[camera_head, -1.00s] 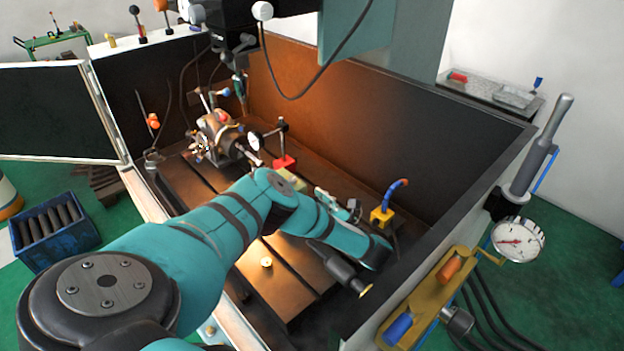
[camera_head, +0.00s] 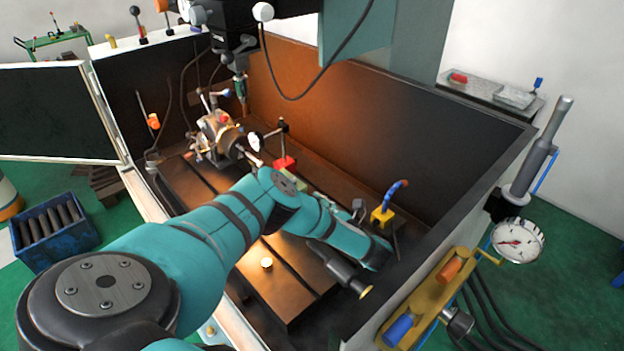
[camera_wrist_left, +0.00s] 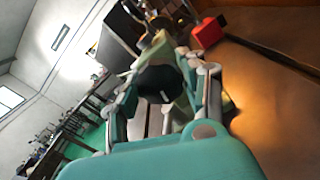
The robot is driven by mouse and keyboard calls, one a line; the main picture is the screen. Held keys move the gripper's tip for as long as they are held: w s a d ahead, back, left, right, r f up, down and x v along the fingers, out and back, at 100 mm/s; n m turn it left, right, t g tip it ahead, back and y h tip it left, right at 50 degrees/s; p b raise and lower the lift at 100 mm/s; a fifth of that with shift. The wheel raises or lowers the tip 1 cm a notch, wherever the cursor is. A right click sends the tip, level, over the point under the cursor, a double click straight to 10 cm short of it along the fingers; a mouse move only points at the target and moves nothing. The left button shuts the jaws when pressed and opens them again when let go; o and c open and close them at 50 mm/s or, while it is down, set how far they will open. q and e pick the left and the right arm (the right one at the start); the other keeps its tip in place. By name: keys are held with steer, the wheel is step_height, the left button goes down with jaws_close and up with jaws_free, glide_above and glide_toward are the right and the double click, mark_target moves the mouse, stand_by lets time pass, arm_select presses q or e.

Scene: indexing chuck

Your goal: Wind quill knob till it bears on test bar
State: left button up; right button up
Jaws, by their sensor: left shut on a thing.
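The chuck (camera_head: 217,133) of the indexing head stands at the back left of the machine bed. A short bar (camera_head: 250,157), which looks like the test bar, points from it towards the front right; my arm hides what lies beyond its end. In the left wrist view a dark round knob (camera_wrist_left: 158,84) with a small white mark sits between the fingers of my left gripper (camera_wrist_left: 166,80), which is shut on it. In the head view my forearm hides the knob and most of the gripper. Whether the quill touches the bar cannot be seen. My right gripper is out of view.
A dial gauge (camera_head: 255,141) on a stand with a red base (camera_head: 285,163) is beside the bar. A yellow block with a blue hose (camera_head: 382,216) stands right of my wrist. The dark enclosure wall (camera_head: 370,125) bounds the bed behind.

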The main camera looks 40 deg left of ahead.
arm_select(q)
steer(key=m, duration=0.6)
steer(key=shift+d+m+p, duration=0.1)
steer(key=shift+m+p, duration=0.2)
steer(key=m, duration=0.6)
steer(key=shift+f, duration=0.1)
steer(key=m+p, duration=0.1)
steer(key=m, duration=0.5)
steer(key=shift+m, duration=0.3)
steer(key=m, duration=0.6)
steer(key=shift+f+m, duration=0.1)
steer(key=shift+m, duration=0.3)
steer(key=o, duration=1.2)
steer(key=shift+r, duration=0.2)
step_height(320, 180, up, 10)
steer(key=shift+f, duration=0.15)
